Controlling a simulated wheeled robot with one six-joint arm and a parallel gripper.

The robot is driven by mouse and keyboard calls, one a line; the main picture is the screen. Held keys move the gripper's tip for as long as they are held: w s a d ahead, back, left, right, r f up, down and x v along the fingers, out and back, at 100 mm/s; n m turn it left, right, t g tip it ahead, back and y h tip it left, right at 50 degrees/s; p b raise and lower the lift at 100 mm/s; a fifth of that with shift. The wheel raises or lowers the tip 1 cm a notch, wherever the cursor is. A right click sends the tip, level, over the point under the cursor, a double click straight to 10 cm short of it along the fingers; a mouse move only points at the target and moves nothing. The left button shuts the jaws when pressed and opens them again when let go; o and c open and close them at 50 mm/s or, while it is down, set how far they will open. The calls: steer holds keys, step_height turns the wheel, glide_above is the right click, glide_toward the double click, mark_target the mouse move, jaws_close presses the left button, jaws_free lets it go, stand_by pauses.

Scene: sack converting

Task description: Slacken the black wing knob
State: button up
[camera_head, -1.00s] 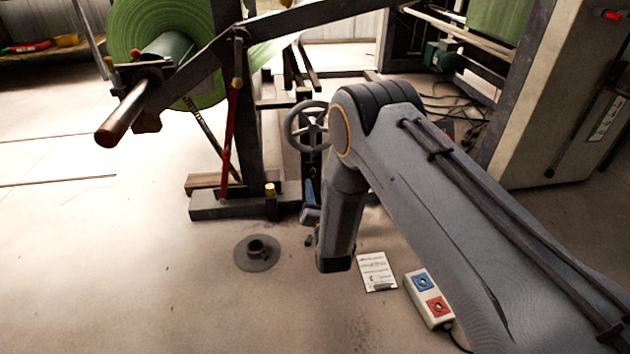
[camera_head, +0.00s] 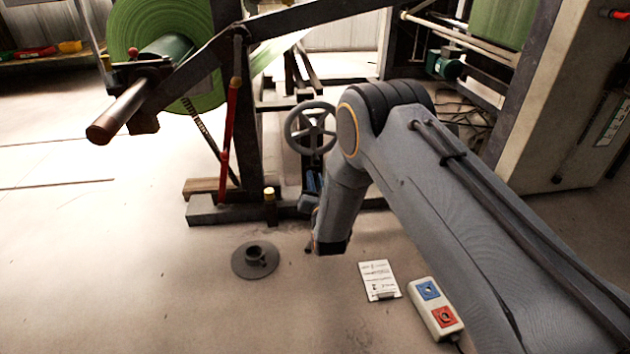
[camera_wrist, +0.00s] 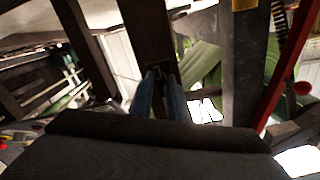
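I cannot make out the black wing knob for certain in either view. My gripper (camera_head: 311,188) shows as small blue parts beside the dark wrist link, in front of the spoked handwheel (camera_head: 311,128) and the foot of the unwind stand. In the wrist view my gripper (camera_wrist: 160,84) has two blue fingers standing apart, with a dark gap between them. A dark upright post (camera_wrist: 147,35) lies behind the fingertips. Whether anything small and dark sits between them is too dim to tell.
A green roll (camera_head: 165,25) hangs on the stand at upper left, with a red lever (camera_head: 228,125) beside it. A flanged collar (camera_head: 255,260), a clipboard sheet (camera_head: 380,279) and a two-button box (camera_head: 437,309) lie on the floor. The left floor is mostly clear.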

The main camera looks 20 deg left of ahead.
jaws_close()
steer(key=shift+n+p, duration=0.65)
steer(key=shift+n, duration=0.05)
steer(key=m+p, duration=0.3)
steer(key=m, duration=0.9)
steer(key=m+p, duration=0.4)
steer(key=m, duration=0.8)
steer(key=m+p, duration=0.4)
steer(key=m, duration=0.8)
steer(key=shift+f, duration=0.35)
steer(key=shift+n, duration=0.3)
